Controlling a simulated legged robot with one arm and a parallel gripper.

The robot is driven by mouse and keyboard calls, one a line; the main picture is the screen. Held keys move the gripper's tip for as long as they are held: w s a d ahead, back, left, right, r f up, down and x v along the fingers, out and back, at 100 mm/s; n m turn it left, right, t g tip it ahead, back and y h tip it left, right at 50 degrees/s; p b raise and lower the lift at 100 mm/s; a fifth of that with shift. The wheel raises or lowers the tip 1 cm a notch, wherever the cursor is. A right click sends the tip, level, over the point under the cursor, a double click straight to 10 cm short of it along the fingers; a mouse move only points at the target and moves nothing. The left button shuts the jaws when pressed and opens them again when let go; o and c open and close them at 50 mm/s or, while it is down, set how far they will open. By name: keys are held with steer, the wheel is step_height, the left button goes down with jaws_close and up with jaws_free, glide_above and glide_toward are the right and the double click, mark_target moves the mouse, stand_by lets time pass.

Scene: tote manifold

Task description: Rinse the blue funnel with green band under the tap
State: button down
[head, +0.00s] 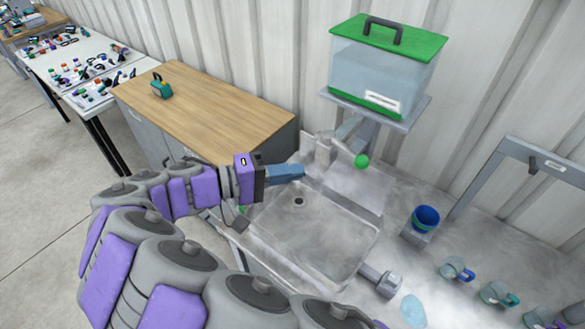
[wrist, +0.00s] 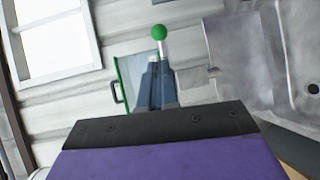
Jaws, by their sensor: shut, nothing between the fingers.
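The blue funnel with a green band (head: 426,216) sits in a small grey holder to the right of the sink (head: 368,262). The tap (head: 322,148) stands at the back of the sink, with a green ball knob (head: 361,161) beside it. The knob also shows in the wrist view (wrist: 158,32), just beyond my fingertips. My gripper (head: 302,171) is shut and empty, its blue fingers above the back left of the sink, left of the knob and apart from it. The fingers also show in the wrist view (wrist: 155,68). The funnel is not in the wrist view.
A water tank with a green lid (head: 384,78) stands on a raised shelf behind the tap. Several mugs (head: 457,269) lie at the lower right, near a pale blue patch (head: 413,310). A wooden-topped cabinet (head: 215,112) at the left carries a teal object (head: 161,88).

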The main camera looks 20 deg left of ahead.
mark_target(344, 149)
steer(key=x, duration=1.1)
steer(key=shift+w+d+b, duration=0.15)
steer(key=shift+w+b, duration=0.05)
steer(key=shift+b, duration=0.2)
steer(key=shift+f, duration=0.1)
